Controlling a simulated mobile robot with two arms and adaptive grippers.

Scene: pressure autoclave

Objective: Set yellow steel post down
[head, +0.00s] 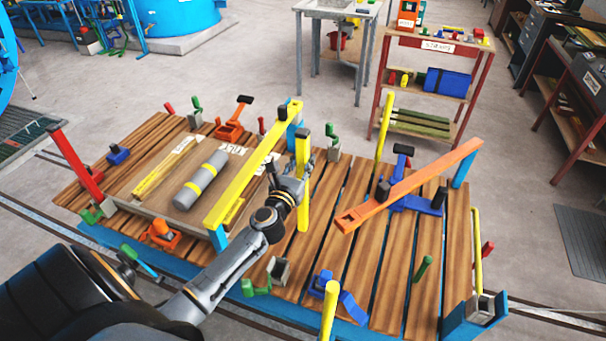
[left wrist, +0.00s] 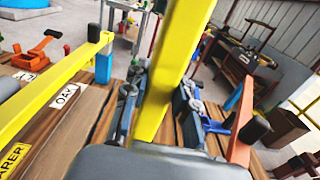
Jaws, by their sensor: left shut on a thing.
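The yellow steel post (head: 303,205), with a dark cap, is upright in my left gripper (head: 297,183) over the wooden plank deck (head: 345,232). In the left wrist view the post (left wrist: 183,45) runs between the two grey fingers of the left gripper (left wrist: 160,97), which is shut on it. The post's lower end appears near the planks in the head view; I cannot tell whether it touches them. A grey socket with a green clamp (head: 280,270) stands at the deck's front, and another (head: 333,150) stands behind the post. My right gripper is not in view.
A long yellow bar (head: 245,180) on blue supports lies just left of the held post. An orange beam (head: 412,187) slants across the right side. Other yellow posts stand at the back (head: 384,125), front (head: 329,312) and right (head: 478,250). Bare planks lie between.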

